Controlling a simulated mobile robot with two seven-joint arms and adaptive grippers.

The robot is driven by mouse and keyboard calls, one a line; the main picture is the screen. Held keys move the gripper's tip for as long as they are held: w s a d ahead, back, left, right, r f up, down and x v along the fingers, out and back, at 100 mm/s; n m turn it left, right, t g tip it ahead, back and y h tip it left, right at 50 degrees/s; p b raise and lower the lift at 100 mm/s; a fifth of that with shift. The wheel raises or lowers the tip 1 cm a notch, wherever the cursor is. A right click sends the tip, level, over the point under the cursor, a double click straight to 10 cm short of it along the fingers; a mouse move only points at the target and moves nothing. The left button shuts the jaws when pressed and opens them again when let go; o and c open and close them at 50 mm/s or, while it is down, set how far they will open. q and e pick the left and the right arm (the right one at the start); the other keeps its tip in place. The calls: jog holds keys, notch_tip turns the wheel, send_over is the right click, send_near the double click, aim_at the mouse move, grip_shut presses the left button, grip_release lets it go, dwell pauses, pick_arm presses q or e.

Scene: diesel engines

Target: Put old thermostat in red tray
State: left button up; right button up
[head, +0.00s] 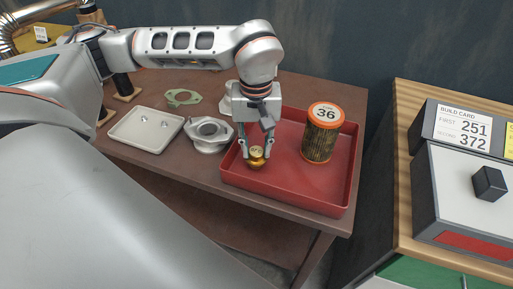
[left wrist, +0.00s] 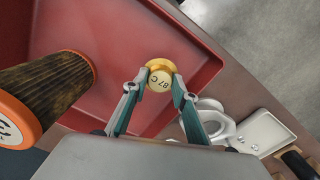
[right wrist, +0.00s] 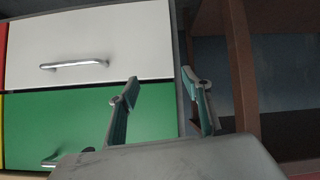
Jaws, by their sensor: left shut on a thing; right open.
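The old thermostat (head: 257,157) is a small brass-coloured part. In the left wrist view its round face (left wrist: 161,77) reads "87 C". My left gripper (head: 257,148) is shut on it, with one finger on each side. It is inside the outline of the red tray (head: 290,189), near the tray's left front side; I cannot tell whether it touches the tray floor. The tray also fills much of the left wrist view (left wrist: 120,25). My right gripper (right wrist: 165,95) is open and empty, in front of drawers.
An orange-capped filter (head: 321,135) marked 36 stands in the red tray. Left of it are a metal housing (head: 208,133), a pale tray (head: 135,128) with small parts and a green gasket (head: 183,97). White (right wrist: 90,45) and green (right wrist: 60,125) drawers face my right gripper.

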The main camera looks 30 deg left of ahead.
pick_arm(q)
jog(key=shift+f, duration=0.35)
jog(key=shift+f, duration=0.2)
jog(key=o, duration=1.1)
jog(key=shift+r, duration=0.1)
